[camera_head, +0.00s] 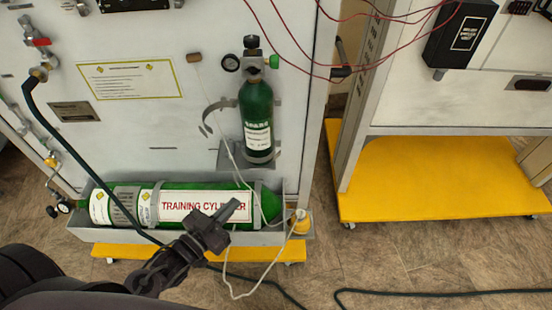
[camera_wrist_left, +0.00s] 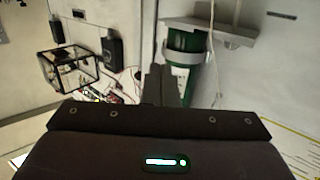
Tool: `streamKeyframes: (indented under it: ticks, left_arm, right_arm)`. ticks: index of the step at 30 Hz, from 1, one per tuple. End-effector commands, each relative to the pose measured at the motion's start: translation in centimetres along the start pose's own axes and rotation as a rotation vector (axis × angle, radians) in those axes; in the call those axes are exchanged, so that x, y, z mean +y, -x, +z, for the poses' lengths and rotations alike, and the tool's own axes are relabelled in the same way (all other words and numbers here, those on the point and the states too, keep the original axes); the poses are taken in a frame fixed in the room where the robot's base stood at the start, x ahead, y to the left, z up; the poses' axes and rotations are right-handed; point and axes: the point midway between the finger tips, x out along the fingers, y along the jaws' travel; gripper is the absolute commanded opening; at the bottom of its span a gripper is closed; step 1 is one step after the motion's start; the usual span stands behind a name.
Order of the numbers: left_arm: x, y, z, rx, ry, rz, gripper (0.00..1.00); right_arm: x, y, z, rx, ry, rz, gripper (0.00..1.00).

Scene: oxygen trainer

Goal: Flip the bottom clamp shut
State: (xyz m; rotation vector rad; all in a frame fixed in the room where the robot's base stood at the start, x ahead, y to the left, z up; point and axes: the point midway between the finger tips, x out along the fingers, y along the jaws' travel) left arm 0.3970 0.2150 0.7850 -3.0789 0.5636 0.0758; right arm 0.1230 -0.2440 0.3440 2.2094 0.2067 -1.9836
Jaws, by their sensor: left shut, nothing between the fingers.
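A small green cylinder (camera_head: 257,105) stands upright on a grey bracket (camera_head: 232,158) on the white panel. In the left wrist view a grey band (camera_wrist_left: 184,57) also crosses the green cylinder (camera_wrist_left: 190,80). My left gripper (camera_head: 234,210) is shut and empty, in front of the lying training cylinder and below the bracket, apart from the clamp. My right gripper is not in view.
A large green training cylinder (camera_head: 180,205) lies in a grey trough (camera_head: 100,236). A pale cord (camera_head: 232,160) hangs beside the bracket, and red wires (camera_head: 300,65) cross above right. A yellow-based cart (camera_head: 430,180) stands right. A dark hose (camera_head: 75,175) runs left.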

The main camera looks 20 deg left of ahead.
Motion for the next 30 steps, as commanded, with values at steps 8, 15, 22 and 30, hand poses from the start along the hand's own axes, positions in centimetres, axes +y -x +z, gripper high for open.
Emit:
streamKeyframes:
  ticks: [8,15,22,30]
  left_arm:
    - [0.5,-1.8,-2.4,0.052,-0.002,0.021,0.0]
    - [0.6,-6.7,-2.7,0.051,-0.002,0.02,0.0]
    - [0.8,-11.2,-2.8,0.048,-0.002,0.021,0.0]
    - [0.8,-13.9,-2.8,0.045,-0.002,0.021,0.0]
  right_arm:
    - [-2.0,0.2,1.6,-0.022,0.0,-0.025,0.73]
    - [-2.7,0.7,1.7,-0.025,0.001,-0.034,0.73]
    - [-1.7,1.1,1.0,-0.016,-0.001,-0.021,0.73]
    - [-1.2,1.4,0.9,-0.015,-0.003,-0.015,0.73]
